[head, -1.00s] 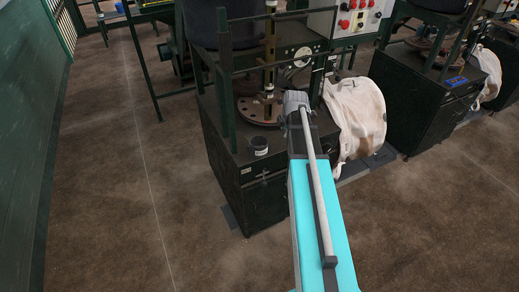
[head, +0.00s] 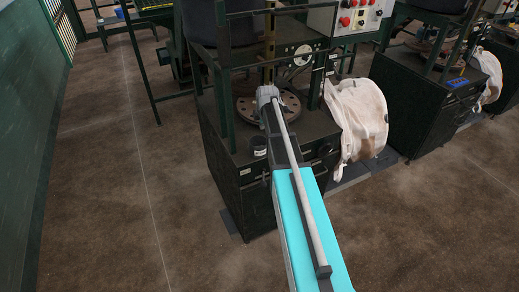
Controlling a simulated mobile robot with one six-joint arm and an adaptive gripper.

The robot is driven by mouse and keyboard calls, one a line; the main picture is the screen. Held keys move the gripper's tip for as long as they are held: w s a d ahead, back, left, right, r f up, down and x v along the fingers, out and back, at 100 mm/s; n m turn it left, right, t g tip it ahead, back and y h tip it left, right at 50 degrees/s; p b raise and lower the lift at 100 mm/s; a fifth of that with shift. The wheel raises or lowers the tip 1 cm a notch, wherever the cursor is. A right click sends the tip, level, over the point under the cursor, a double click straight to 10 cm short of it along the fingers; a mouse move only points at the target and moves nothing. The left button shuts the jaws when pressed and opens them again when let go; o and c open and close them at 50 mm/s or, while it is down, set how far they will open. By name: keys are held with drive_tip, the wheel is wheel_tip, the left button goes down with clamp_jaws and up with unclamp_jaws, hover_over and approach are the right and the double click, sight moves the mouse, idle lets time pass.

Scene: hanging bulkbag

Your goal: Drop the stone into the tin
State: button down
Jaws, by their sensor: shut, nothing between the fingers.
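A small dark cup with a pale label, which looks like the tin (head: 257,147), stands on the front left of the machine's dark top. My arm passes just right of it and seems to hide part of its right side. I cannot make out a stone; my arm covers part of the top. The grey end of my arm is over the round plate, beyond the tin. The fingers of my gripper do not show.
A round metal plate with holes (head: 246,106) lies on the dark machine cabinet (head: 236,188). Green posts (head: 226,95) rise beside it. A white bag (head: 358,115) hangs at the right. Brown floor (head: 100,200) is free at the left.

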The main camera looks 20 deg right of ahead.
drive_tip(key=shift+f, duration=0.1)
drive_tip(key=shift+f+b, duration=2.95)
drive_tip(key=shift+b, duration=0.05)
drive_tip(key=c, duration=1.4)
unclamp_jaws()
drive_tip(key=c, duration=0.9)
unclamp_jaws()
drive_tip(key=shift+o, duration=0.2)
drive_tip(key=shift+r, duration=0.1)
